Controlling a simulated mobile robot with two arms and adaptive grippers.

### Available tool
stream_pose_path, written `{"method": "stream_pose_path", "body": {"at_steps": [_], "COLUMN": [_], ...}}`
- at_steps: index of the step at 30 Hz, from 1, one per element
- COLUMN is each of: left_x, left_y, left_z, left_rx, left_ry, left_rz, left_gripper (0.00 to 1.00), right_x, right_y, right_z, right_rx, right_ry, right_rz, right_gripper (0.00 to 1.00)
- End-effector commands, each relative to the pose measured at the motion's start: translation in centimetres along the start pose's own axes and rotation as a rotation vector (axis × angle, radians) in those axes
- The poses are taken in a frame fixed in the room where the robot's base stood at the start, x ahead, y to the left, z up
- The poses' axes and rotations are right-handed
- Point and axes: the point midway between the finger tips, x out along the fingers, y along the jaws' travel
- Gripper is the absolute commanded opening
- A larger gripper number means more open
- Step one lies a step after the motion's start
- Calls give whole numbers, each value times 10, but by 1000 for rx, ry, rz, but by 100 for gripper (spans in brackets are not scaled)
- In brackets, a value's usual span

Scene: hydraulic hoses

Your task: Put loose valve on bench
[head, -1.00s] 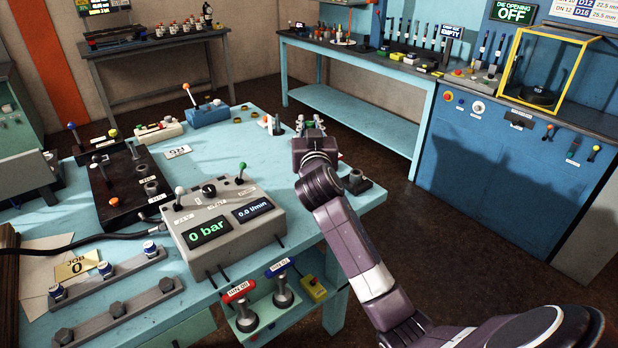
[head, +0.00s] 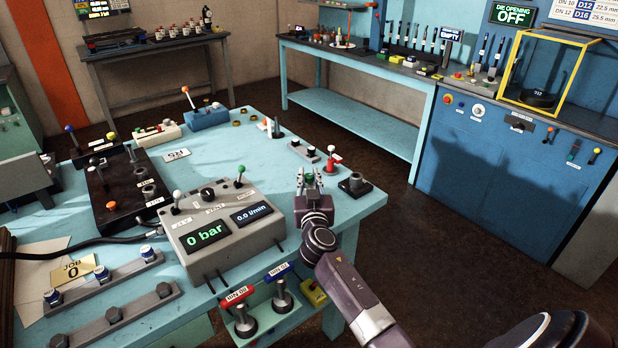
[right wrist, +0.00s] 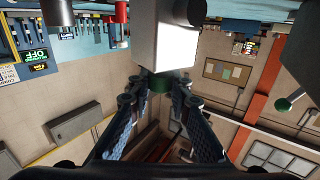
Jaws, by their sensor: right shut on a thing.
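My right gripper (head: 309,175) is low over the right part of the light-blue bench (head: 262,125). It also shows in the right wrist view (right wrist: 160,95), shut on the green part (right wrist: 160,80) of a valve. The valve's grey block-like body (right wrist: 165,42), with a dark round end, adjoins the green part on the bench side. In the head view only a little green shows between the fingers, and the gripper hides most of the valve. I cannot tell whether the valve touches the bench. My left gripper is not in view.
A grey console (head: 222,222) with levers and displays stands left of my right gripper. Bare bench top lies beyond the console.

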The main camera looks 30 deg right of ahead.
Motion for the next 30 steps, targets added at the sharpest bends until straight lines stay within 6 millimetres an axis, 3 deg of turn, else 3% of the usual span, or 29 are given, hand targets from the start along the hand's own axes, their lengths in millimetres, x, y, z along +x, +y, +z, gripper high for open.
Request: {"method": "stream_pose_path", "body": {"at_steps": [7,8,12,23,30], "left_x": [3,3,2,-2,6], "left_y": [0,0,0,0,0], "left_z": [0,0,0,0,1], "left_rx": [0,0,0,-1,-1], "left_ry": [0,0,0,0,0], "left_rz": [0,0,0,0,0], "left_gripper": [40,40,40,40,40], "right_x": [0,0,0,0,-30], "right_y": [0,0,0,0,0], "right_z": [1,2,1,-2,2], "right_rx": [0,0,-1,-1,2], "right_ry": [3,0,0,0,-1], "right_rz": [0,1,1,1,0], "right_gripper": [0,19,34,35,35]}}
